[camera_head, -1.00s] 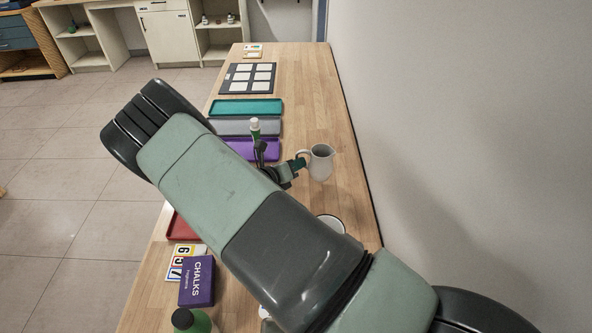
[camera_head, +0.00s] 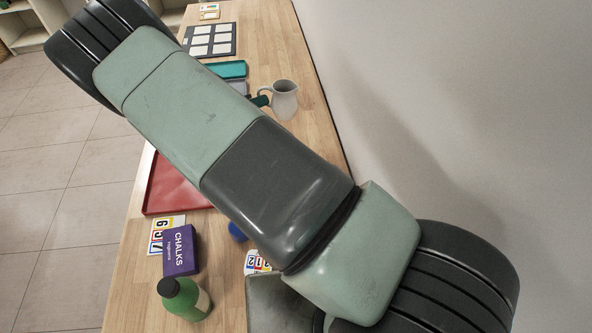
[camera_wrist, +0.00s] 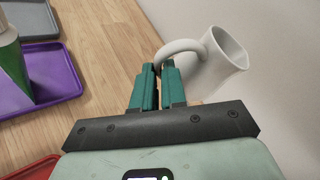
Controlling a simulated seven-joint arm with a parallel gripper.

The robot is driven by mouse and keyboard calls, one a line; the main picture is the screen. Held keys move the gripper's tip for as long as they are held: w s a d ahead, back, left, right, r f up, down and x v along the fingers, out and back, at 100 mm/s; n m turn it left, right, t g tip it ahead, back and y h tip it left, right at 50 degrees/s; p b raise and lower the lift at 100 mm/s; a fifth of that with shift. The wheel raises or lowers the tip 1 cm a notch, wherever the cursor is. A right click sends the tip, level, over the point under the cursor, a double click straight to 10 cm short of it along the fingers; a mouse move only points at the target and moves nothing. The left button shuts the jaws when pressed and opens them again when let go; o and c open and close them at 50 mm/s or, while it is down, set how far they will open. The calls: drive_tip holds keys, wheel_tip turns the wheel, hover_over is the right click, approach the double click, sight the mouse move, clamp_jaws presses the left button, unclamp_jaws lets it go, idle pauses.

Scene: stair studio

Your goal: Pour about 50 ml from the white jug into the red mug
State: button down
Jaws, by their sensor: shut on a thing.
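The white jug (camera_head: 286,102) is in the upper middle of the head view, near the wall side of the table, and looks roughly upright. It also shows in the wrist view (camera_wrist: 218,72), with its handle toward my gripper. My gripper (camera_wrist: 163,66) is shut on the jug's handle; in the head view only a bit of its green fingers (camera_head: 261,101) shows past my arm. The jug appears raised off the table. Its contents are not visible. I see no red mug in either current view; my arm hides much of the middle of the table.
A red tray (camera_head: 172,187), a purple chalk box (camera_head: 180,250) and a green bottle (camera_head: 184,299) stand along the left side. A teal tray (camera_head: 229,69) lies farther back. The wrist view shows a purple tray (camera_wrist: 62,78) with a green-and-white container (camera_wrist: 10,65). The wall (camera_head: 440,110) bounds the right.

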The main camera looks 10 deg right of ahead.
drive_tip(key=s+f+m+g+h, duration=0.1)
drive_tip(key=f+m+g, duration=0.1)
drive_tip(key=m+g, duration=0.1)
drive_tip(key=s+f+m+g+h, duration=0.1)
drive_tip(key=f+m+g, duration=0.1)
drive_tip(key=m+g, duration=0.1)
drive_tip(key=s+f+m+g+h, duration=0.1)
drive_tip(key=f+m+g+h, duration=0.1)
drive_tip(key=f+m+g, duration=0.1)
drive_tip(key=shift+s+d+g, duration=0.1)
drive_tip(key=shift+d+g, duration=0.15)
drive_tip(key=shift+g, duration=0.45)
drive_tip(key=shift+s+f+m+g, duration=0.25)
drive_tip(key=shift+s+m+g, duration=0.2)
drive_tip(key=shift+m+g, duration=0.1)
drive_tip(key=shift+s+f+m+g, duration=0.2)
drive_tip(key=shift+s+m+g, duration=0.25)
drive_tip(key=shift+g, duration=0.1)
drive_tip(key=shift+r, duration=0.2)
